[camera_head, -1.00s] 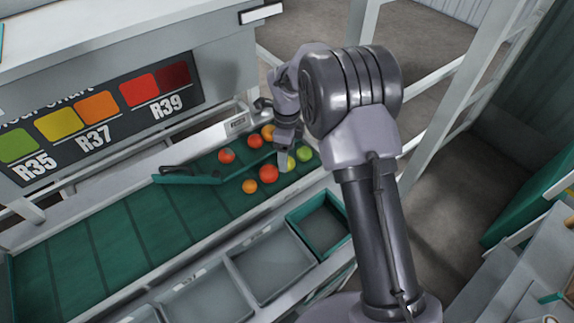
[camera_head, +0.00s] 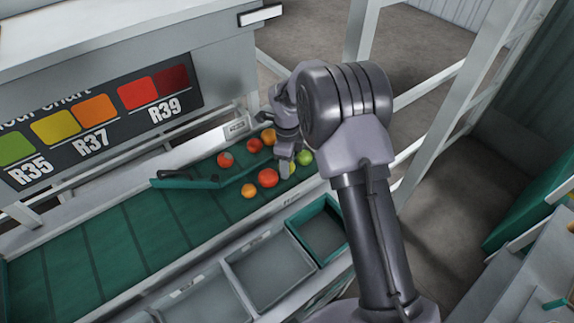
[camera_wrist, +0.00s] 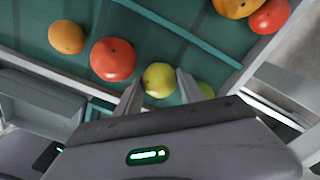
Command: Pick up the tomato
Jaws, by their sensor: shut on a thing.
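My gripper (camera_wrist: 160,88) is shut on a yellow-green tomato (camera_wrist: 159,80), with one finger on each side of it. In the head view my gripper (camera_head: 287,168) reaches down to the belt and partly hides this tomato (camera_head: 292,169). It appears to be still at belt level. A large red tomato (camera_wrist: 113,60) lies just left of the fingers in the wrist view, and a smaller orange tomato (camera_wrist: 67,37) lies beyond it. A green tomato (camera_head: 304,157) sits close on the right of my gripper, partly hidden by a finger in the wrist view (camera_wrist: 206,90).
More red and orange tomatoes (camera_head: 254,145) lie behind a green diverter bar (camera_head: 186,182) on the green belt (camera_head: 95,245). Grey bins and a teal-rimmed bin (camera_head: 292,222) line the belt's near side. The belt's left part is clear. A colour chart panel (camera_head: 110,112) stands behind.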

